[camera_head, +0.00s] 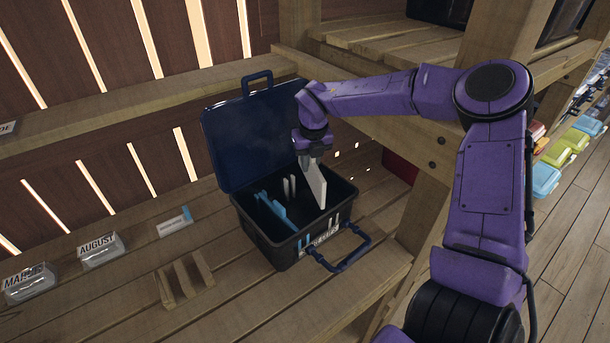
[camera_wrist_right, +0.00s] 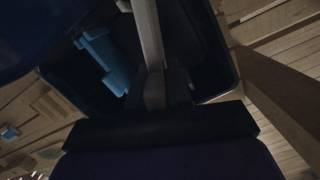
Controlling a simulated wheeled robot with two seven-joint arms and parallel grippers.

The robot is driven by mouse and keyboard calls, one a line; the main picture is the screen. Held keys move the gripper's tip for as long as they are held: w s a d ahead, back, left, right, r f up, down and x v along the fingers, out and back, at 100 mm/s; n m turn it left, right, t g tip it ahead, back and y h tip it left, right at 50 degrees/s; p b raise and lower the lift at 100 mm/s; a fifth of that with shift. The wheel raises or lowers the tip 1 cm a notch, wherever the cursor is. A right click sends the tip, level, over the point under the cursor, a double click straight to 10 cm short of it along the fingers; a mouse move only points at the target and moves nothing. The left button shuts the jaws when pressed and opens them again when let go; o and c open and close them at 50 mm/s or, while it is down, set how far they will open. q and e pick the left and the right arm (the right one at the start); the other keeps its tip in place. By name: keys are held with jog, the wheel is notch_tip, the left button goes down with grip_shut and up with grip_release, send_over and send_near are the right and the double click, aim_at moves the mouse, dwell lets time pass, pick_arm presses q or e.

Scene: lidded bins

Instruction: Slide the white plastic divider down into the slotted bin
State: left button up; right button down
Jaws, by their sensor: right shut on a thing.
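The white divider (camera_head: 316,184) is a thin flat panel. My right gripper (camera_head: 310,158) is shut on its top edge and holds it upright, slightly tilted, over the open bin. Its lower part appears to be within the bin's opening; whether it sits in a slot I cannot tell. The slotted bin (camera_head: 268,252) is dark, with its blue lid (camera_head: 243,135) swung up at the back. In the wrist view the divider (camera_wrist_right: 150,40) runs away from the gripper (camera_wrist_right: 155,95) between the bin's walls. My left gripper is not in view.
A blue divider (camera_head: 272,206) stands in the bin's left part, with pale slot strips on the walls. A blue handle (camera_head: 340,256) sticks out in front. A wooden rack (camera_head: 185,281), a blue-and-white box (camera_head: 174,222) and labelled clear containers (camera_head: 102,249) stand left. A wooden post (camera_head: 430,190) rises at right.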

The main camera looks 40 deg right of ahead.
aim_at(311, 173)
jog(key=f, duration=0.3)
jog(key=shift+s+f+p, duration=0.25)
jog(key=shift+f+p, duration=0.05)
jog(key=f, duration=0.3)
jog(key=f+p, duration=0.1)
jog(key=f, duration=0.5)
jog(key=shift+w+f, duration=0.25)
jog(key=shift+f, duration=0.05)
jog(key=shift+w+f, duration=0.25)
jog(key=shift+f, duration=0.15)
jog(key=shift+s, duration=0.1)
